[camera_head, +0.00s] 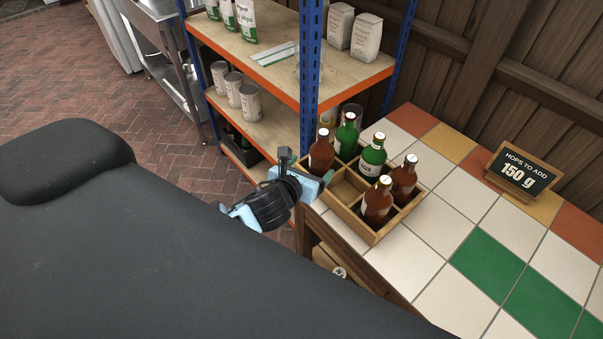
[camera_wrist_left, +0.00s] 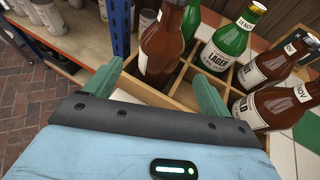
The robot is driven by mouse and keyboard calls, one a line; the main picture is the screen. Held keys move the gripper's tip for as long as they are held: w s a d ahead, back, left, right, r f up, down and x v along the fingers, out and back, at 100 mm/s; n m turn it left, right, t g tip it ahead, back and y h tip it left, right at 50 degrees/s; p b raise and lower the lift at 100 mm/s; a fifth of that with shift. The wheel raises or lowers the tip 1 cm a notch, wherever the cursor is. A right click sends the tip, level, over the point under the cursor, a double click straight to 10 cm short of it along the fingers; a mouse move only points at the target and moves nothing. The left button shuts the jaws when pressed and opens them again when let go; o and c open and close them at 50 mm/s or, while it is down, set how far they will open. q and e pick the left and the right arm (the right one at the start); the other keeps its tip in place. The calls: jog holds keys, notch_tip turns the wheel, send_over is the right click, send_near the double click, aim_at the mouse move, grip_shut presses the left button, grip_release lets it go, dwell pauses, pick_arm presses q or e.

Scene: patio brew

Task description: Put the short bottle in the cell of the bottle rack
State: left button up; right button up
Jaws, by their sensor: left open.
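The wooden bottle rack (camera_head: 375,236) stands on the tiled counter, with several bottles in its cells. A brown bottle (camera_head: 321,152) is in the rack's left corner cell, upright. My left gripper (camera_head: 308,170) is beside that corner, open. In the left wrist view the brown bottle (camera_wrist_left: 161,42) stands between and just beyond the open fingers (camera_wrist_left: 160,76), and no grip on it shows. Green bottles (camera_head: 372,157) and two more brown bottles (camera_head: 377,203) fill other cells. An empty cell (camera_head: 347,187) shows near the front left. I cannot tell which bottle is the short one. My right gripper is out of view.
A blue and orange shelf unit (camera_head: 310,60) with cans (camera_head: 250,102) and bags (camera_head: 366,37) stands close behind and left of my gripper. The counter's front tiles (camera_head: 450,300) are clear.

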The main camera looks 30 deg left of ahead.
pick_arm(q)
jog(key=v, duration=0.3)
jog(key=shift+s+r, duration=0.1)
jog(key=shift+s, duration=0.1)
jog(key=s+d+f+n+g, duration=0.1)
jog(key=s+f+n, duration=0.5)
jog(key=s+n, duration=0.3)
jog(key=s+d+f+n+g+h, duration=0.1)
jog(key=s+f+n+g, duration=0.1)
jog(key=s+f+n, duration=0.4)
jog(key=s+d+f+n+g+h, duration=0.1)
jog(key=s+f+n, duration=0.5)
jog(key=s+n, duration=0.6)
jog(key=d+n, duration=0.1)
jog(key=n, duration=0.5)
jog(key=shift+s+f+n+g, duration=0.3)
